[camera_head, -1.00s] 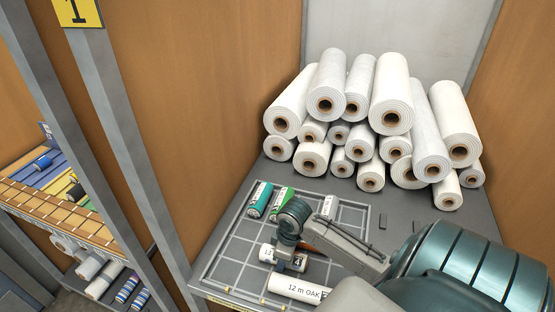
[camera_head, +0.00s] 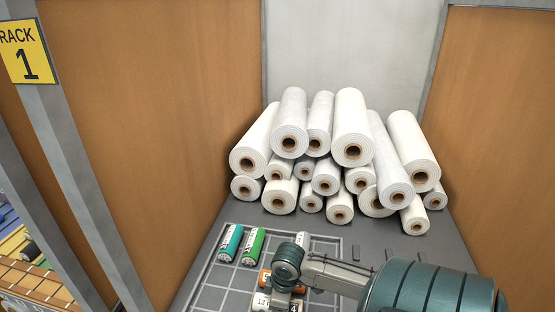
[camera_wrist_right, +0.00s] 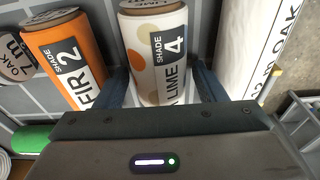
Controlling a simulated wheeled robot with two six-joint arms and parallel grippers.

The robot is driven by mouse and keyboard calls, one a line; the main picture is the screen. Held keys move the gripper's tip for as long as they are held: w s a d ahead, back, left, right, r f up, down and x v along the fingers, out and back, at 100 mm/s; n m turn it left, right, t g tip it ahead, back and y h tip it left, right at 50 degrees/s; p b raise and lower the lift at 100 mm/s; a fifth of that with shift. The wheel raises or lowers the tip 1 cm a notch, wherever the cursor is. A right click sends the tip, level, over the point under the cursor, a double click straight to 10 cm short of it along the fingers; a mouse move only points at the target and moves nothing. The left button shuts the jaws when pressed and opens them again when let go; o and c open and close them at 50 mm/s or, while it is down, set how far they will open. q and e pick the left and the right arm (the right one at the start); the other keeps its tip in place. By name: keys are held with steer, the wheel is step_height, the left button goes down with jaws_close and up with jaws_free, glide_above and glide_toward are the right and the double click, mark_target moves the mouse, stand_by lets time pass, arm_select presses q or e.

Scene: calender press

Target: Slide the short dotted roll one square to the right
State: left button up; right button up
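In the head view my right gripper (camera_head: 284,282) hangs low over the gridded tray (camera_head: 208,297). A label with a 4 (camera_head: 293,307) shows just below it at the bottom edge; most of that roll is hidden. My left gripper is not in view.
An orange roll marked 2 (camera_wrist_right: 65,55) lies left of the dotted roll. A long white OAK roll (camera_wrist_right: 268,45) lies right of it. Teal (camera_head: 230,243) and green (camera_head: 253,246) rolls lie farther back. Stacked white rolls (camera_head: 340,160) fill the back.

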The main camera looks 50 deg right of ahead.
steer(key=shift+o, duration=0.4)
steer(key=shift+d+r, duration=0.1)
steer(key=shift+r, duration=0.45)
steer(key=r, duration=0.6)
steer(key=s+r, duration=0.1)
steer(key=r, duration=0.1)
steer(key=shift+d+r+b, duration=0.25)
steer(key=shift+r+b, duration=0.05)
steer(key=shift+r, duration=0.1)
steer(key=shift+s+r, duration=0.1)
steer(key=shift+r, duration=0.2)
steer(key=shift+a, duration=0.1)
